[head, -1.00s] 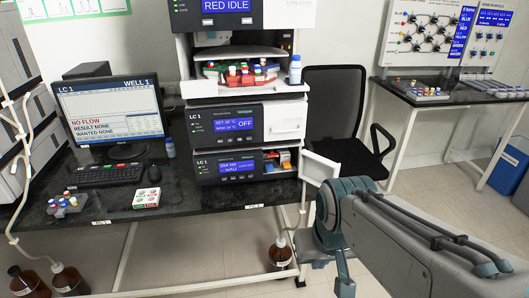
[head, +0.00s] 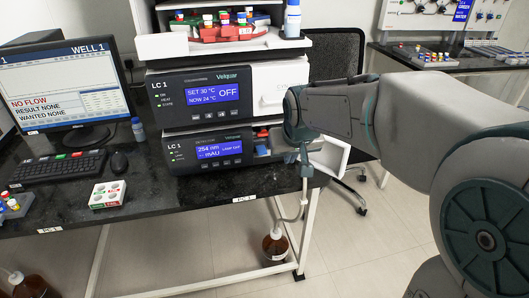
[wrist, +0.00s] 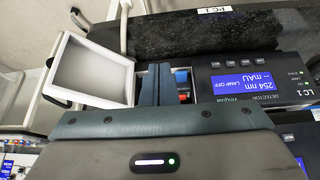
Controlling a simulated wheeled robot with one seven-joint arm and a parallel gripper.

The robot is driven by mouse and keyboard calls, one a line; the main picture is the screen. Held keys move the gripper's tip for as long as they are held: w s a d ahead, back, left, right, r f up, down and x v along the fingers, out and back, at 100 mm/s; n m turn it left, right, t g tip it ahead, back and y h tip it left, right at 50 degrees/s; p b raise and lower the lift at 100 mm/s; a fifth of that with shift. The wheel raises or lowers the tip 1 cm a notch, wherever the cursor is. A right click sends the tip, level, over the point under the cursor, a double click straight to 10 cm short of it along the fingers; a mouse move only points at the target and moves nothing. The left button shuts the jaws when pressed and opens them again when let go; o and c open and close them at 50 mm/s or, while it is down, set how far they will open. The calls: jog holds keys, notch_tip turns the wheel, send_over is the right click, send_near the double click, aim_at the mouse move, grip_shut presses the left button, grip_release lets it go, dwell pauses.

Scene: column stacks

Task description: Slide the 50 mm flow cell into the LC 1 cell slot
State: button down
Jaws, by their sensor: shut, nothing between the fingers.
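The LC 1 detector (head: 205,150) is the lower unit of the stack, and its white door (head: 332,157) is open at the right. It also shows in the wrist view (wrist: 250,78), turned over. My gripper (wrist: 156,82) is shut and empty, its fingers in front of the open bay. In the head view my wrist covers much of the bay. A red piece (head: 262,133) and a blue piece (head: 262,152) show beside it; in the wrist view they sit close beside the fingers. I cannot tell which is the 50 mm flow cell. The slot is hidden.
The open door (wrist: 92,72) stands close beside my fingers. The column oven (head: 200,92) is above the detector, with a tray of bottles (head: 225,33) higher up. The black bench (head: 190,190) has a free front strip. A brown bottle (head: 275,246) stands below.

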aim_at(258, 142)
jog(key=shift+n+t+y, duration=0.3)
jog(key=shift+n+y, duration=0.1)
jog(key=w+a+f+b, duration=0.1)
jog(key=w+a+f, duration=0.1)
jog(key=w+f, duration=0.1)
jog(key=w+a+f+b, duration=0.1)
jog(key=w+a+f, duration=0.1)
jog(key=f, duration=0.3)
jog(key=w+a+f+b, duration=0.1)
jog(key=w+a+f, duration=0.1)
jog(key=w+f, duration=0.1)
jog(key=shift+w+a+f, duration=0.1)
jog(key=shift+w+f, duration=0.1)
jog(key=shift+w, duration=0.25)
jog(key=shift+w+a+f, duration=0.1)
jog(key=shift+w+f, duration=0.1)
jog(key=shift+w, duration=0.2)
jog(key=shift+w+a+r, duration=0.1)
jog(key=shift+w+a, duration=0.05)
jog(key=shift+w, duration=0.45)
jog(key=shift+w+a+r, duration=0.1)
jog(key=shift+w, duration=0.45)
jog(key=shift+w+a, duration=0.2)
jog(key=shift+w, duration=0.6)
jog(key=shift+d, duration=0.1)
